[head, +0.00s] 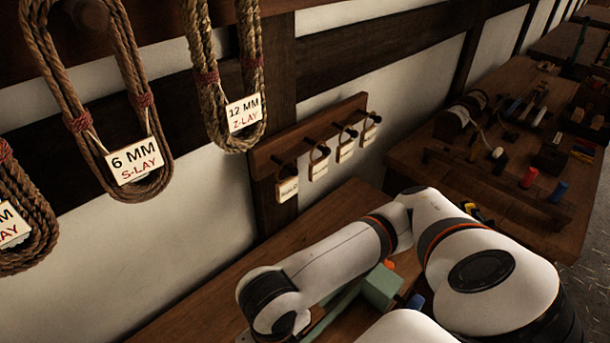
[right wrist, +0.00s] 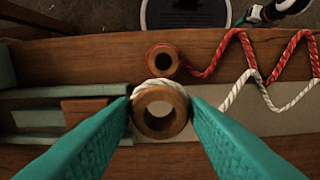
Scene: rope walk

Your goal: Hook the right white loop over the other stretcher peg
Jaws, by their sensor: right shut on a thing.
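In the right wrist view my right gripper (right wrist: 161,118) is shut on the white loop, with one teal finger on each side. The white rope runs off zigzag to the right. In the head view my right arm hides its gripper and the loop. A small teal-tipped part at the top of the right wrist view looks like my left gripper (right wrist: 254,15); its fingers are too small to read.
A wooden ring with red rope (right wrist: 163,59) sits just beyond the white loop. A green block (head: 383,286) stands on the bench (head: 336,208). A peg rack with tags (head: 310,140) and rope coils (head: 85,110) hang on the wall. Another bench (head: 480,175) holds small items.

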